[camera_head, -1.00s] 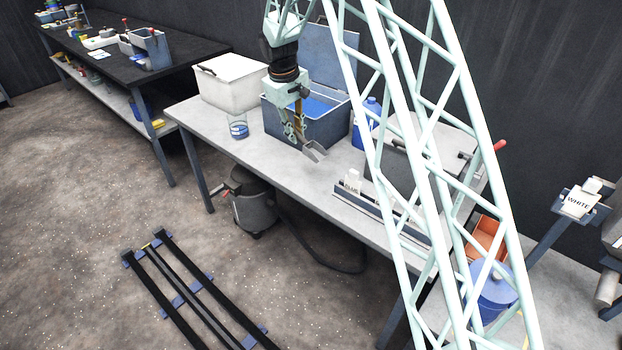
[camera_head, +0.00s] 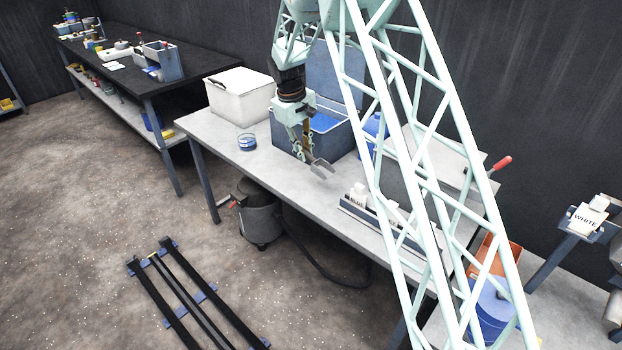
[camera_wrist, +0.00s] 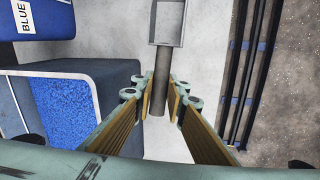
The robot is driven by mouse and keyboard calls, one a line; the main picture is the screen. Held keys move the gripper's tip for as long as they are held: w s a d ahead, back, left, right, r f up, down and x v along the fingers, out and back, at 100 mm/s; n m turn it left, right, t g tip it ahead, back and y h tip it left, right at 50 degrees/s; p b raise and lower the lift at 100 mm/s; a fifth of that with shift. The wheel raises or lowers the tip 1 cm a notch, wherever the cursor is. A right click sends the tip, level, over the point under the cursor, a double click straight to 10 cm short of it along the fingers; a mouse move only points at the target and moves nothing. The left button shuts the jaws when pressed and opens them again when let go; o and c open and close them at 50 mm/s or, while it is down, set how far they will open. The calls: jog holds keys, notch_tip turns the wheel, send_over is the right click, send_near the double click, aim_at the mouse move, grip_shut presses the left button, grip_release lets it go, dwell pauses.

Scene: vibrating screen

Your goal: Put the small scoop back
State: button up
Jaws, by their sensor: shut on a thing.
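The small scoop is grey metal with a square pan and a round dark handle. It shows in the head view, its pan (camera_head: 321,167) low over the table top, and in the wrist view (camera_wrist: 166,25), pan pointing away. My gripper (camera_wrist: 172,92) is shut on the scoop's handle; the tan-padded fingers lie on both sides of it. In the head view my gripper (camera_head: 306,148) is just in front of the grey-blue box with blue material (camera_head: 287,141). Whether the scoop touches the table is hard to tell.
The grey table (camera_head: 225,150) also holds a white lidded box (camera_head: 240,95), a clear beaker with a blue band (camera_head: 247,142) and a dark rack with white blocks (camera_head: 375,218). A blue bottle stands behind my lattice arm. The table's front middle is clear.

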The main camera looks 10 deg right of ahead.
aim_at(306, 178)
jog(key=shift+f+b, duration=0.3)
jog(key=shift+f, duration=1.6)
jog(key=shift+f+b, duration=0.35)
jog(key=shift+f, duration=2)
jog(key=shift+c, duration=0.2)
jog(key=o, duration=0.9)
jog(key=shift+f, duration=0.1)
jog(key=shift+f, duration=0.15)
jog(key=r, duration=0.4)
jog(key=s+a+r+p, duration=0.1)
jog(key=r, duration=0.4)
jog(key=a+r+p, duration=0.1)
jog(key=r, duration=0.3)
jog(key=shift+s+a+r, duration=0.15)
jog(key=shift+s+r, duration=0.05)
jog(key=shift+r, duration=0.15)
